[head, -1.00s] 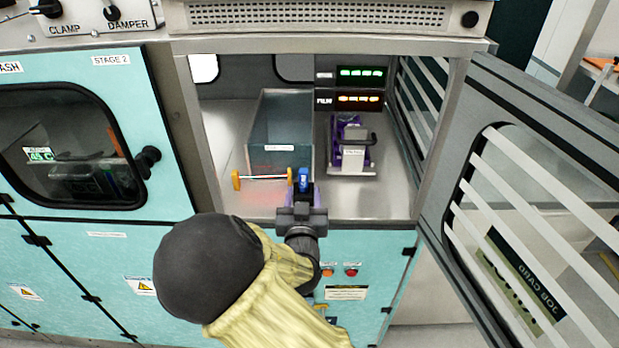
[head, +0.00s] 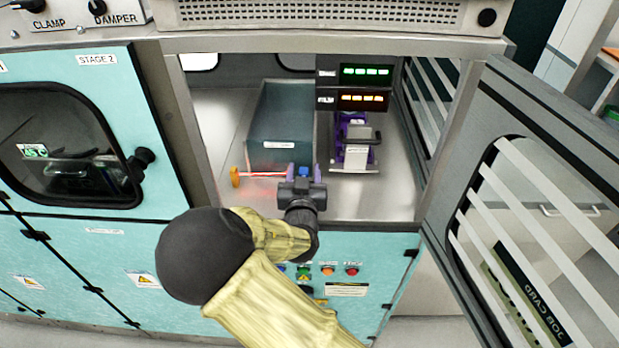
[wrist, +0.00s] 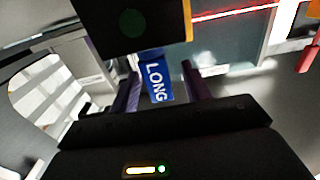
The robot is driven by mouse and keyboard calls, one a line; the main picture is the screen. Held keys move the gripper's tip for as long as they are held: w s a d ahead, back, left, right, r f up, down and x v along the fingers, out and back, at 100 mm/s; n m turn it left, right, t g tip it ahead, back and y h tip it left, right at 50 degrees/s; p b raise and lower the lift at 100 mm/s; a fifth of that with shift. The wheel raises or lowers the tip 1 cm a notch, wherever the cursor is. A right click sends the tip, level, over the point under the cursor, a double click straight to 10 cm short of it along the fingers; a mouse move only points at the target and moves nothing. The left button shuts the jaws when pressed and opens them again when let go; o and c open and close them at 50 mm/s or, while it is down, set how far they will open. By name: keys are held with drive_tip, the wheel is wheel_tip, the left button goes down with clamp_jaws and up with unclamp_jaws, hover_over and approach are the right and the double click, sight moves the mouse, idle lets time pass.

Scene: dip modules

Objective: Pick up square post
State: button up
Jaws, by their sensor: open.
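A small blue block marked LONG (wrist: 157,82) stands between the purple fingers of my gripper (head: 303,174). It also shows in the head view (head: 303,171) as a small blue patch. It is the likely square post, but its shape and lower part are hidden. In the wrist view, my gripper (wrist: 162,80) is open, with one finger on each side of the block. A gap shows on the right side; contact on the left side cannot be told.
A grey bin (head: 283,120) stands behind, with a red line and an orange end piece (head: 235,177) before it. A black, orange-edged block (wrist: 130,25) is close in the wrist view. A purple-and-grey device (head: 355,145) stands right. The slatted door (head: 535,190) hangs open.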

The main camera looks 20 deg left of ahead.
drive_tip(key=shift+w, duration=0.15)
drive_tip(key=shift+s+r, duration=0.1)
drive_tip(key=shift+s, duration=0.35)
drive_tip(key=shift+w, duration=0.15)
clamp_jaws()
wheel_tip(320, 180, up, 9)
drive_tip(key=shift+a+r+b, duration=0.1)
drive_tip(key=shift+b, duration=0.95)
drive_tip(key=shift+r, duration=0.45)
